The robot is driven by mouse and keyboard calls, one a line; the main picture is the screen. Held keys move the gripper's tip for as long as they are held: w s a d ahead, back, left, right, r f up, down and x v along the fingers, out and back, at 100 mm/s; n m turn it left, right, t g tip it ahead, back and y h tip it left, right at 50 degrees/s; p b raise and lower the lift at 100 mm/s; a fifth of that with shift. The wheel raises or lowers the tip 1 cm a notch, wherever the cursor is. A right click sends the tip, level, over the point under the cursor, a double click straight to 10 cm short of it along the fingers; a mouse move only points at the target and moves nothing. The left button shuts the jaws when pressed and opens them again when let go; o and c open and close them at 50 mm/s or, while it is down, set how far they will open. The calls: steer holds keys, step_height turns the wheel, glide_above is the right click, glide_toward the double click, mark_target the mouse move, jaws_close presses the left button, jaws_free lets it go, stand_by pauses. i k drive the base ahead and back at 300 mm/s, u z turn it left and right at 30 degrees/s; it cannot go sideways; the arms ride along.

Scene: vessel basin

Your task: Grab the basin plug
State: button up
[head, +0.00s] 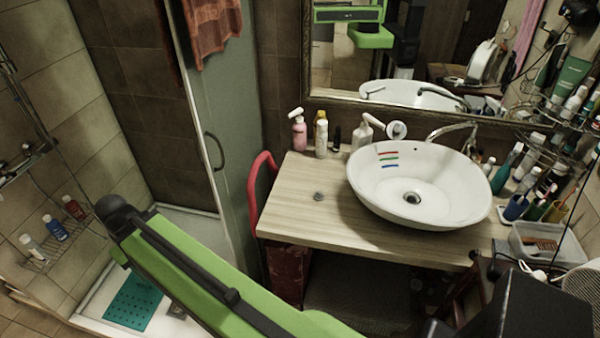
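A small round grey metal piece, which looks like the basin plug (318,196), lies on the wooden countertop (300,222), left of the basin and apart from it. The white oval basin (450,200) stands on the countertop, with a dark drain (411,197) at its bottom. Red, green and blue stripes mark its inner wall. My green arm link crosses the lower left foreground. I cannot make out my gripper's fingers anywhere in this view.
Pink and white bottles (299,132) stand along the back under the mirror (400,60). A curved tap (455,132) reaches over the basin. Toiletries and a clear tray (540,240) crowd the right. A red curved rail (260,185) stands at the countertop's left edge. The countertop around the plug is clear.

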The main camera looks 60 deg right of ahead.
mark_target(474, 253)
steer(key=z, duration=0.7)
steer(key=k, duration=1.9)
steer(key=u, duration=1.2)
steer(key=k, duration=0.55)
steer(key=z, duration=0.1)
steer(key=i, duration=0.6)
steer(key=u, duration=0.1)
